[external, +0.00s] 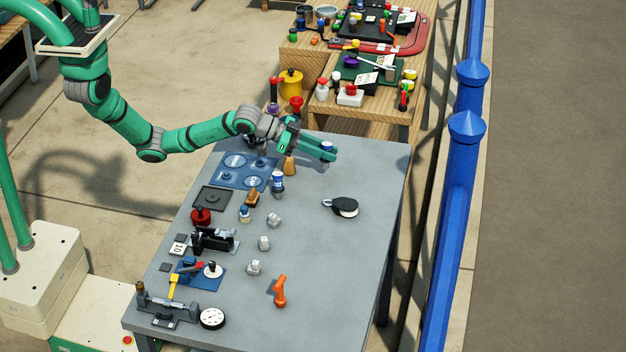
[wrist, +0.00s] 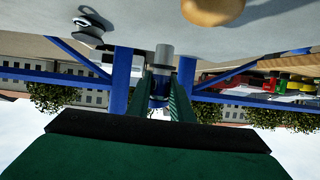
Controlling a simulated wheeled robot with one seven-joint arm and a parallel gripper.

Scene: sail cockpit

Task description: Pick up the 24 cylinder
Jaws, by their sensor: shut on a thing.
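My gripper (external: 322,150) is at the far end of the grey table, fingers pointing right. It is shut on a small cylinder with a blue top (external: 327,146), mostly hidden by the fingers. In the wrist view my gripper (wrist: 162,90) has its two fingers on either side of the cylinder (wrist: 160,52), which shows a grey part and a blue part. No number on it can be read. Whether it touches the table is hard to tell. Another blue and white cylinder (external: 277,181) stands on the table nearer the camera.
A blue plate with round recesses (external: 245,171) lies below my arm. A wooden piece (external: 290,166) stands close to my gripper. A black pulley-like block (external: 341,207) lies at the right, with clear table around it. Wooden tables with tools (external: 345,118) stand behind.

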